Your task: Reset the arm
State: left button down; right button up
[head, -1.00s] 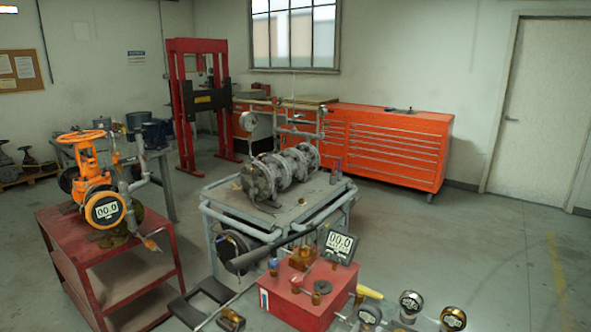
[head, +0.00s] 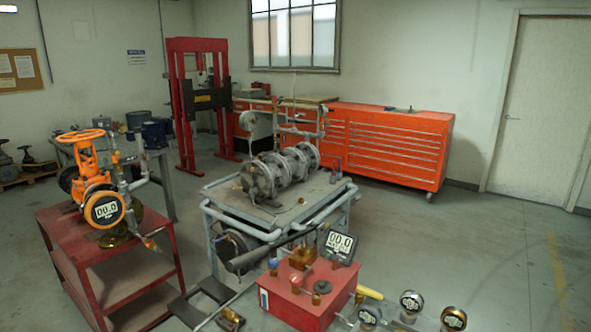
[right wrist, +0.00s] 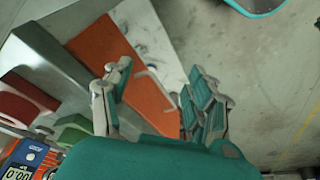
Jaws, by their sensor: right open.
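No arm or gripper of mine shows in the head view. My right gripper (right wrist: 155,100) shows in the right wrist view, with its teal-padded fingers spread apart and nothing between them. Behind the fingers are an orange-red surface (right wrist: 145,112) and a pale, marked panel (right wrist: 140,35), both blurred. The orange gate valve (head: 90,170) with a round display reading 00.0 stands on a red cart (head: 125,270) at the left of the head view. My left gripper is in neither view.
A grey cart (head: 300,215) with a flanged metal assembly stands mid-room. A red box (head: 300,300) with a display and several gauges is at the front. A blue meter (right wrist: 30,160) shows at lower left in the right wrist view. Floor (head: 500,260) at right is clear.

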notch_tip(320, 180, down, 14)
jog(key=s, duration=0.2)
jog(key=s+d+f+g, duration=0.2)
jog(key=s+d+f, duration=0.1)
jog(key=s+f, duration=1.4)
notch_tip(320, 180, down, 3)
jog(key=shift+s+f, duration=0.15)
jog(key=shift+s, duration=0.25)
